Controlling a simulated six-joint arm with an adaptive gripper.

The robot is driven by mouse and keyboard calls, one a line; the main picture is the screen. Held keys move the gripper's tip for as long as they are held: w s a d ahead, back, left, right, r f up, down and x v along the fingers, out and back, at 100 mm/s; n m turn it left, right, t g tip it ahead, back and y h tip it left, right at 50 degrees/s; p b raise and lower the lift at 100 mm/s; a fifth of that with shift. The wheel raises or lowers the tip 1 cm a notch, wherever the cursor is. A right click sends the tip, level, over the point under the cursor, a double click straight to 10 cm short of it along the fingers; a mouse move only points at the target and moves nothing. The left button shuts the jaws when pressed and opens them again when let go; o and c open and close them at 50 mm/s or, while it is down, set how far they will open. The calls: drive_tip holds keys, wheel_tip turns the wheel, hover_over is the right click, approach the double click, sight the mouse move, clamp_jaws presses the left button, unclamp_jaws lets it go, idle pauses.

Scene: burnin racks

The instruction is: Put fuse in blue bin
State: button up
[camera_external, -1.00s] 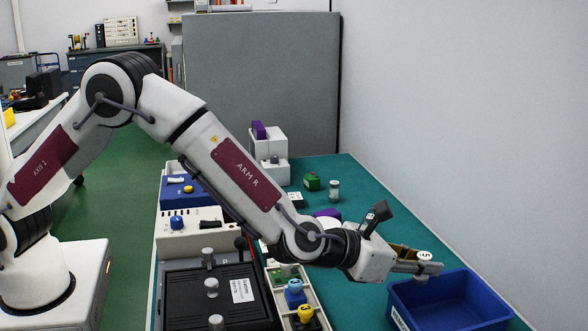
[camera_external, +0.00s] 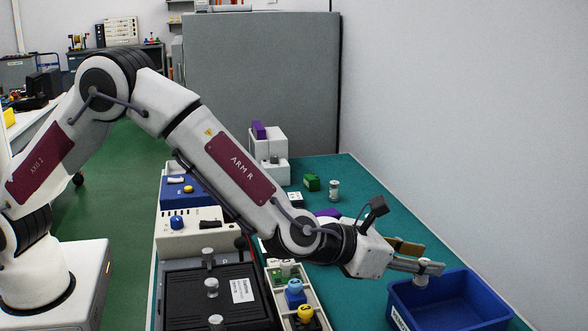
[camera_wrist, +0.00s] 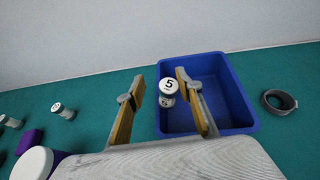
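The fuse is a small white and grey cylinder marked 5. In the wrist view the fuse (camera_wrist: 169,88) is upright between my spread fingers, over the left side of the blue bin (camera_wrist: 243,108). I cannot tell if it touches the bin floor or is in the air. My gripper (camera_external: 419,258) is open above the bin's back left part; its fingers (camera_wrist: 166,88) stand apart, with a gap left of the fuse.
A grey ring (camera_wrist: 279,101) lies on the green table right of the bin in the wrist view. Another small cylinder (camera_external: 333,190) and a green block (camera_external: 311,182) stand farther back. A black case (camera_external: 215,300) and a parts tray with coloured knobs (camera_external: 297,290) lie left of the bin.

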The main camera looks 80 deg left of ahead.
drive_tip(key=a+v, duration=0.1)
drive_tip(key=v, duration=1)
drive_tip(key=shift+d, duration=0.5)
drive_tip(key=shift+s+r, duration=0.1)
drive_tip(key=shift+r, duration=0.1)
drive_tip(key=s+a+r+m+g+h, duration=0.25)
drive_tip(key=s+r+m, duration=0.4)
drive_tip(key=m, duration=0.35)
drive_tip(key=s+a+r+m+g+h, duration=0.15)
drive_tip(key=s+a+r+m, duration=0.3)
drive_tip(key=s+m, duration=0.45)
drive_tip(key=s+a+f+m+g+y, duration=0.1)
drive_tip(key=s+a+m, duration=0.4)
drive_tip(key=s, duration=0.3)
drive_tip(key=s+a+f+m+g+y, duration=0.1)
drive_tip(key=s+a+m, duration=0.4)
drive_tip(key=s+m, duration=0.2)
drive_tip(key=s+a+f+m+g, duration=0.2)
drive_tip(key=s+a+m, duration=0.3)
drive_tip(key=s, duration=0.6)
drive_tip(key=shift+s+m+y, duration=0.2)
drive_tip(key=shift+m+y, duration=0.2)
